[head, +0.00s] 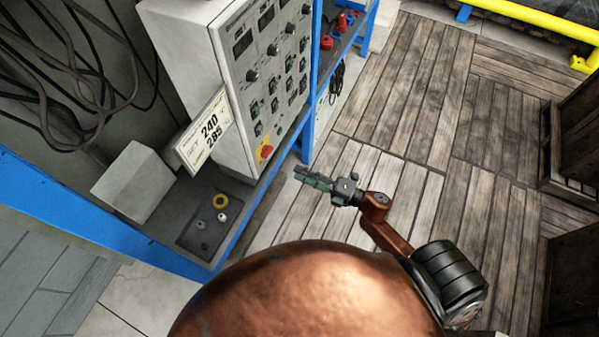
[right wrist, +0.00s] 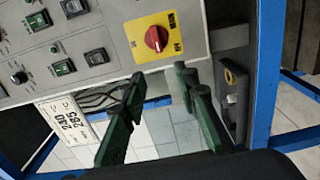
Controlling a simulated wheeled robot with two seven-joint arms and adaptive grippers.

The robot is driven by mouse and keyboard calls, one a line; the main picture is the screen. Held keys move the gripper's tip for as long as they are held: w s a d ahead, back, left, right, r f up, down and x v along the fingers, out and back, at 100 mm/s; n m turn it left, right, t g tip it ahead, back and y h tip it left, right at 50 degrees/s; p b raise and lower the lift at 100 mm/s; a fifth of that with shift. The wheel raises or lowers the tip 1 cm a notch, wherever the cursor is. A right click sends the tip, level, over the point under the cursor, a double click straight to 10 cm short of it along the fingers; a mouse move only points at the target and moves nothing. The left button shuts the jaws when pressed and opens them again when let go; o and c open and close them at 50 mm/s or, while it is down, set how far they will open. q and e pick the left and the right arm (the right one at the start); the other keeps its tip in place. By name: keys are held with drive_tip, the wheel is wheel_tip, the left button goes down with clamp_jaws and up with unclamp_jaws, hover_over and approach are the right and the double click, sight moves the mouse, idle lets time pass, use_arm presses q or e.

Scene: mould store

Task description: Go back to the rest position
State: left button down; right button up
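My right gripper (head: 300,174) is in the middle of the head view, on my reddish-brown arm, over the wooden floor to the right of the control cabinet. In the right wrist view its two dark green fingers (right wrist: 160,82) stand apart with nothing held between them. They point toward the lower edge of the control panel, near the red rotary switch on its yellow plate (right wrist: 156,38). I cannot tell how far the fingertips are from the panel. My left gripper is in neither view.
The grey control cabinet (head: 231,70) stands in a blue frame (head: 312,95), with a 240/285 sign (head: 205,131) on it. A dark tray (head: 208,222) below holds a yellow ring (head: 220,201) and small parts. The plank floor (head: 415,110) is clear. Dark wooden crates stand at right.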

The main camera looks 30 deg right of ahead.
idle(0.3)
drive_tip(key=d+f+m+h, duration=0.3)
drive_tip(key=d+f+m, duration=0.1)
drive_tip(key=f, duration=0.4)
drive_tip(key=d+f+m+h, duration=0.3)
drive_tip(key=d+f+m, duration=0.1)
drive_tip(key=f, duration=0.4)
drive_tip(key=s+d+f+m+g+h, duration=0.1)
drive_tip(key=s+d+f+m, duration=0.15)
drive_tip(key=f, duration=0.45)
drive_tip(key=s+d+f+m+g+h, duration=0.2)
drive_tip(key=s+f+m, duration=0.15)
drive_tip(key=f, duration=0.25)
drive_tip(key=s+d+f+m+g+h, duration=0.1)
drive_tip(key=s+d+f+m, duration=0.1)
drive_tip(key=s+f, duration=0.35)
drive_tip(key=s+f+m+g+h+p, duration=0.1)
drive_tip(key=s+f+m+g, duration=0.4)
drive_tip(key=s+f, duration=1.2)
drive_tip(key=s+a+f+m+g, duration=0.1)
drive_tip(key=s+f+g, duration=0.1)
drive_tip(key=s, duration=0.7)
drive_tip(key=s+a+f+m+g, duration=0.2)
drive_tip(key=s, duration=0.7)
drive_tip(key=shift+s+a+f+g+p, duration=0.25)
drive_tip(key=shift+s+f+g+p, duration=0.05)
drive_tip(key=shift+g, duration=0.1)
